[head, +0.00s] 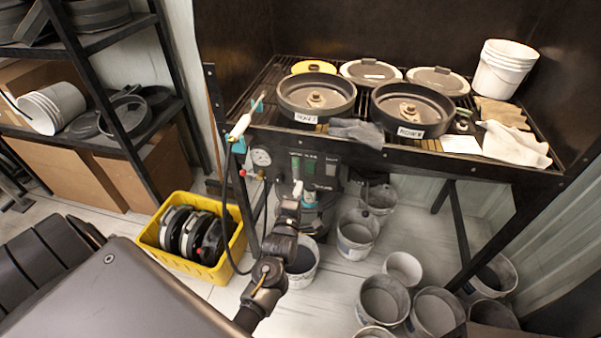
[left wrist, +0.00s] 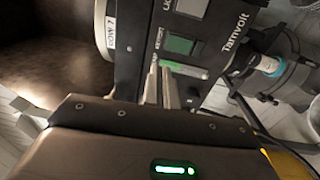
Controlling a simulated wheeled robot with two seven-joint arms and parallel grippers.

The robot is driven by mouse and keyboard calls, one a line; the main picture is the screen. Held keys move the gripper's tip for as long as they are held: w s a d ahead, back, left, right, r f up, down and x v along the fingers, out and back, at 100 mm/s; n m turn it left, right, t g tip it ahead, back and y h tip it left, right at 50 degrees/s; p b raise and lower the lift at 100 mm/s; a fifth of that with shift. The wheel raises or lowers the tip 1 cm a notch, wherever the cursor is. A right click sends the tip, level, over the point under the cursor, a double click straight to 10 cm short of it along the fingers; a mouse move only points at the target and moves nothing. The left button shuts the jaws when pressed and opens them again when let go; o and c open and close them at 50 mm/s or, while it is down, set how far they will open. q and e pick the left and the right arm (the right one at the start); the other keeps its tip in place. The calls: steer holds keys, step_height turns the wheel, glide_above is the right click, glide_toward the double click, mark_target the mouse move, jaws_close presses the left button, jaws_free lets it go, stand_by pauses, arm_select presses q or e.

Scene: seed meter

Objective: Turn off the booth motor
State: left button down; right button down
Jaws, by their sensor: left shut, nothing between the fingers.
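The booth's dark control panel (head: 312,170) hangs under the front edge of the work table, with a row of small switches. In the left wrist view the panel (left wrist: 222,22) shows close up and turned sideways. One green rocker switch (left wrist: 180,45) is clear, with a small label beside it too blurred to read surely. Another greenish switch (left wrist: 188,69) lies right by my fingertips. My left gripper (head: 297,190) is shut and empty, its fingertips (left wrist: 160,78) at the panel face; contact cannot be told. My right gripper is not in view.
A pressure gauge (head: 261,157) and hoses sit left of the panel. The table (head: 450,165) carries round seed plates and cloths. A yellow crate (head: 205,268) with discs stands on the floor at left. Several buckets (head: 357,232) crowd the floor below.

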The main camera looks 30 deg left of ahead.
arm_select(q)
steer(key=v, duration=0.2)
steer(key=p+v, duration=0.1)
steer(key=shift+s+d+r, duration=0.25)
steer(key=shift+r, duration=0.05)
stand_by(0.3)
steer(key=s+d+f+m+g+h, duration=0.25)
steer(key=s+f+m, duration=0.25)
steer(key=f, duration=0.6)
steer(key=s+d+f+m+g+h, duration=0.1)
steer(key=s+d+f+m+g, duration=0.2)
steer(key=f, duration=0.7)
steer(key=s+d+f+m+g+h, duration=0.25)
steer(key=s+f+m, duration=0.35)
steer(key=f, duration=0.5)
steer(key=s+a+f+m+g, duration=0.1)
steer(key=s+f+m+g, duration=0.2)
steer(key=s, duration=0.7)
steer(key=s+a+f+m+g, duration=0.2)
steer(key=s+f+m, duration=0.2)
steer(key=s+f, duration=0.3)
steer(key=s+a+f+m+g, duration=0.1)
steer(key=s+f+m+g, duration=0.2)
steer(key=s, duration=1.1)
step_height(320, 180, down, 2)
steer(key=shift+a+f+g, duration=0.1)
steer(key=shift+a+g, duration=0.2)
steer(key=shift+a, duration=0.1)
